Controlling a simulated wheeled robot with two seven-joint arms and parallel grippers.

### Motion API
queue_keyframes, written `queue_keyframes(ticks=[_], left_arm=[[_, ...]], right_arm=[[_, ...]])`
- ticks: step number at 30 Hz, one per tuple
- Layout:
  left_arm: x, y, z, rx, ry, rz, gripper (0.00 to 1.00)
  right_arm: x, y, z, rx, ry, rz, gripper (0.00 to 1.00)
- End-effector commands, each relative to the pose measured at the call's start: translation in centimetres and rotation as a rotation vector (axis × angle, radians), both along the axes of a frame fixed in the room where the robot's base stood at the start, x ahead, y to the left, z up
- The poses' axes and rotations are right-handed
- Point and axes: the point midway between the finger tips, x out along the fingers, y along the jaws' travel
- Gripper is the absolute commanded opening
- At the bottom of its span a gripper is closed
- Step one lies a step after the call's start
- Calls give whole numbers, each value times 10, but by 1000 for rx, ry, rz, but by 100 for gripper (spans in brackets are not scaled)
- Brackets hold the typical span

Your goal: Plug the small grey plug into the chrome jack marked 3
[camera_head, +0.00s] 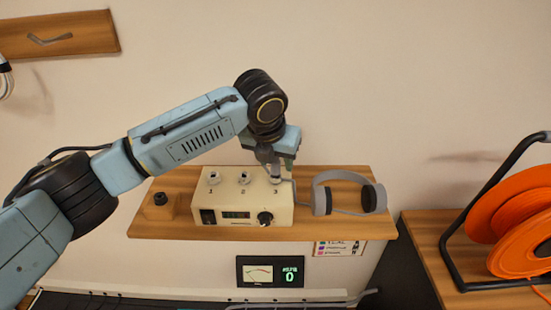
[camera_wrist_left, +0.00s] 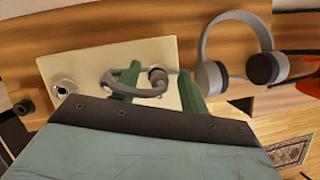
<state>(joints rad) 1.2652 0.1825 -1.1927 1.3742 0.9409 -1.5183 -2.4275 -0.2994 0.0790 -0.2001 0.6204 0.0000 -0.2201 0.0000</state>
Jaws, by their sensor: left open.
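The cream amp box (camera_head: 242,205) stands on a wooden shelf, with chrome jacks marked 1 (camera_head: 213,178), 2 (camera_head: 243,178) and 3 (camera_head: 275,179) on its sloping top. My left gripper (camera_head: 280,160) points down over jack 3. In the left wrist view its green fingers (camera_wrist_left: 160,88) are open, one on each side of the small grey plug (camera_wrist_left: 158,78). A gap shows between the plug and the fingers. The plug is upright at jack 3, but I cannot tell how deep it sits. Its grey cable loops around beside it. My right gripper is not in view.
Grey headphones (camera_head: 345,193) lie right of the box on the shelf (camera_head: 165,228). A small dark block (camera_head: 159,205) sits at the shelf's left end. An orange cable reel (camera_head: 515,230) stands far right. A meter panel (camera_head: 270,271) below shows 0.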

Motion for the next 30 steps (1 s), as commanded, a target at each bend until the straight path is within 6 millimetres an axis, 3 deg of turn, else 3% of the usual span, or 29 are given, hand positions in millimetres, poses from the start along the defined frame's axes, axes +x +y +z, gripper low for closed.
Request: queue_keyframes(ticks=[8,21,30], left_arm=[[-6,2,18,-2,-3,0,44],[-40,14,104,0,-4,-1,44],[-48,17,124,0,-1,0,44]], right_arm=[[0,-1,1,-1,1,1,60],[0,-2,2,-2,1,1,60],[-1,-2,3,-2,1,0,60]])
